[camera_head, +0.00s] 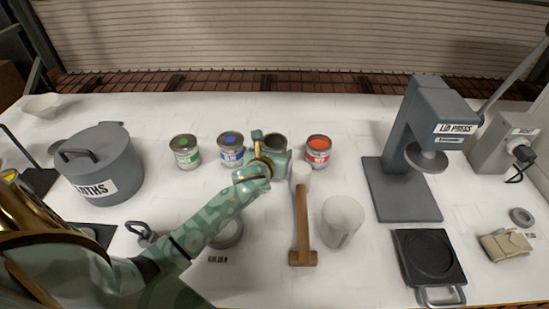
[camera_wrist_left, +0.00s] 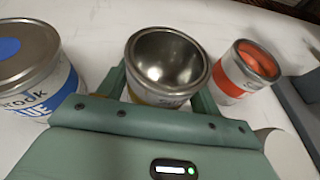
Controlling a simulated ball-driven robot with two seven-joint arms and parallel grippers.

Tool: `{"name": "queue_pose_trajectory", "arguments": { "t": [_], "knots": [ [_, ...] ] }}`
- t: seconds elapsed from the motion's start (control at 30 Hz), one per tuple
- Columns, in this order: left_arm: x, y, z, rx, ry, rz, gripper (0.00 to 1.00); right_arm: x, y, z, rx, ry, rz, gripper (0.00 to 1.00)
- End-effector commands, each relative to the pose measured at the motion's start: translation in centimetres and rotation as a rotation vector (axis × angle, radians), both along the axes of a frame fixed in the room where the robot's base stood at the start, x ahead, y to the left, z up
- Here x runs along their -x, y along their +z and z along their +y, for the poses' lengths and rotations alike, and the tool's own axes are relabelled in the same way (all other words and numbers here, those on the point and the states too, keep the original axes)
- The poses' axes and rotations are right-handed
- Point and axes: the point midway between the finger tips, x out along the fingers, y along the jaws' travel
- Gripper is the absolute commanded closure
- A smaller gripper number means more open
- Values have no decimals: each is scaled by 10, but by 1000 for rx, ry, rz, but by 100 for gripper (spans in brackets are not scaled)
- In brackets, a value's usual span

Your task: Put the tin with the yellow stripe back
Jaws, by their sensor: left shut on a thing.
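The tin with the yellow stripe (camera_wrist_left: 168,62) is in the left wrist view, with a shiny bare metal inside and part of a yellow band below its rim. It also shows in the head view (camera_head: 275,142), in the gap between the blue tin (camera_head: 231,149) and the orange tin (camera_head: 318,151). My left gripper (camera_head: 271,153) is shut on it, one finger on each side. The gripper hides the tin's lower part, so I cannot tell whether it touches the table. The green tin (camera_head: 185,151) stands left of the blue one. My right gripper is not in view.
A grey pot (camera_head: 110,170) stands at left. A mallet (camera_head: 302,225) and pale cylinder (camera_head: 342,222) are in front of the orange tin. The lid press (camera_head: 403,185) and a black plate (camera_head: 430,257) are at right. The table behind the tins is clear.

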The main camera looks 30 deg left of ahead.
Motion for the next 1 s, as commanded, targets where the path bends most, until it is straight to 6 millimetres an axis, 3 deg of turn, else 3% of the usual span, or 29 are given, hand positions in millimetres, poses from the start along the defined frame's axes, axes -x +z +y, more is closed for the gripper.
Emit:
{"name": "queue_pose_trajectory", "arguments": {
  "t": [0.07,0.4,0.43,0.5,0.83,1.0],
  "knots": [
    [0,-12,0,1,0,1,65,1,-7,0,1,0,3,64],
    [0,-13,0,-1,0,-1,65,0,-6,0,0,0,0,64],
    [0,-13,0,-1,0,-1,29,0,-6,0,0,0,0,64],
    [0,-12,0,0,0,-1,13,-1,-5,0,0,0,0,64],
    [0,-8,0,0,0,-2,13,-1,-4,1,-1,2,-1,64],
    [26,4,-7,-2,-2,-1,13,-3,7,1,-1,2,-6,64]
  ]
}}
